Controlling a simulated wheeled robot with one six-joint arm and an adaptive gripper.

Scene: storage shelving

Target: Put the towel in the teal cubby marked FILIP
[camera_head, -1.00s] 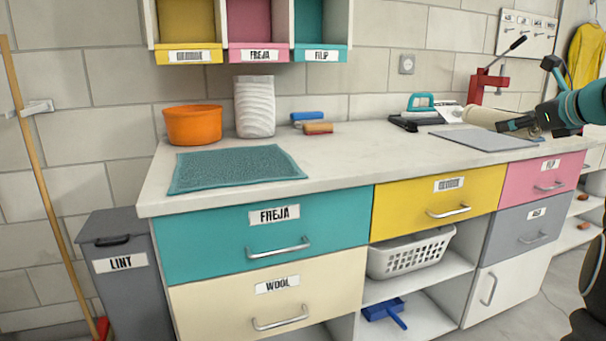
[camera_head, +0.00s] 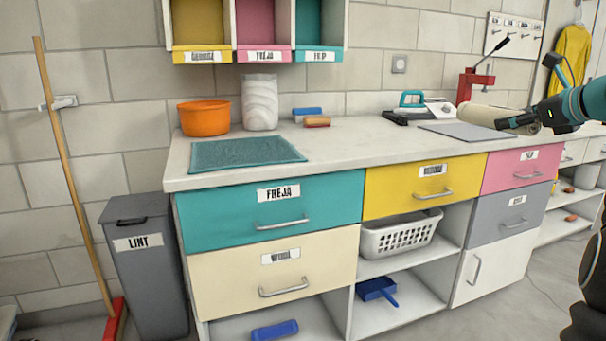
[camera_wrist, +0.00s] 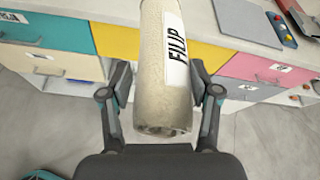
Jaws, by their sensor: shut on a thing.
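The towel (camera_wrist: 160,103) is a rolled beige cylinder with a white label reading FILIP in the wrist view. My gripper (camera_wrist: 162,100) is shut on it, one finger on each side. In the head view my gripper (camera_head: 520,122) holds the towel (camera_head: 492,115) at the right, in front of the counter's far end. The teal cubby (camera_head: 319,22) hangs on the wall above the counter, and its front label appears to read FILIP. Only its lower part is in view, and it looks empty. My gripper is well to the right of it.
Yellow (camera_head: 197,22) and pink (camera_head: 263,22) cubbies adjoin the teal one. A broom (camera_head: 70,170) leans at left.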

